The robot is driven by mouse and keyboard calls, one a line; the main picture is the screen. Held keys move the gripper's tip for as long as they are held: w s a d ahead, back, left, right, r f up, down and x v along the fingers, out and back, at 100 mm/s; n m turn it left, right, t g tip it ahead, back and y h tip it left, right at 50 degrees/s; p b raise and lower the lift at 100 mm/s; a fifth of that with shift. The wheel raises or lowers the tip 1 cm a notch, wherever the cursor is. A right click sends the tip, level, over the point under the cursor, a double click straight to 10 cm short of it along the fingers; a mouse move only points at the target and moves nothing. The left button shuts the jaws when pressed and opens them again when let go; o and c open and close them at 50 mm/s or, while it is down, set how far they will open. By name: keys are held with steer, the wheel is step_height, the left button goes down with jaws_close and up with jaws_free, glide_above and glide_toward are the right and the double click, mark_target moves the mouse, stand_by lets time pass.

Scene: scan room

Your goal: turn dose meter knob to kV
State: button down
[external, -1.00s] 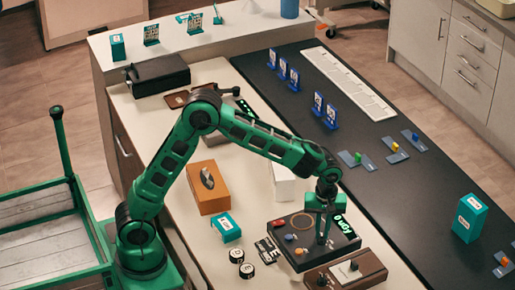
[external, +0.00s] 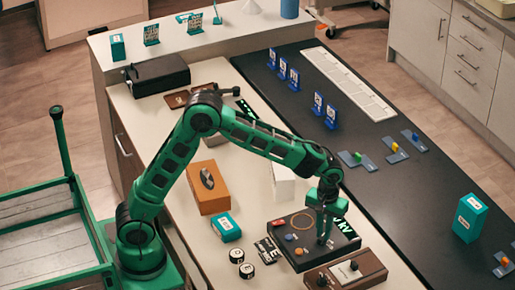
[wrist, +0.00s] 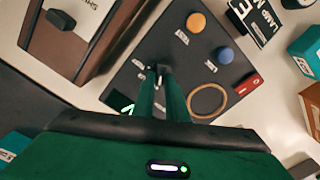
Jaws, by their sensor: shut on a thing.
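The dose meter, by its looks, is the black box (external: 287,245) with a lit green display (external: 343,230). Its dark panel (wrist: 135,72) fills the middle of the wrist view, with the display (wrist: 123,102) partly covered. My gripper (external: 325,241) points down onto this panel. In the wrist view my gripper (wrist: 164,78) is shut on a small dark knob (wrist: 164,68), mostly hidden between the fingertips. The knob's pointer direction and scale marks cannot be made out.
On the panel are an orange button (wrist: 196,21), a blue button (wrist: 225,55), a red switch (wrist: 249,84) and a tan ring (wrist: 207,101). A brown box with a knob (external: 345,272) stands close in front.

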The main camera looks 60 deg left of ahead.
steer(key=shift+w+d+r+m, duration=0.1)
steer(key=shift+m, duration=0.5)
steer(key=shift+w+d+m, duration=0.1)
steer(key=shift+m, duration=0.5)
steer(key=c, duration=1.8)
jaws_free()
steer(key=shift+o, duration=0.2)
step_height(320, 180, up, 11)
steer(key=shift+a+f, duration=0.1)
steer(key=shift+f, duration=0.1)
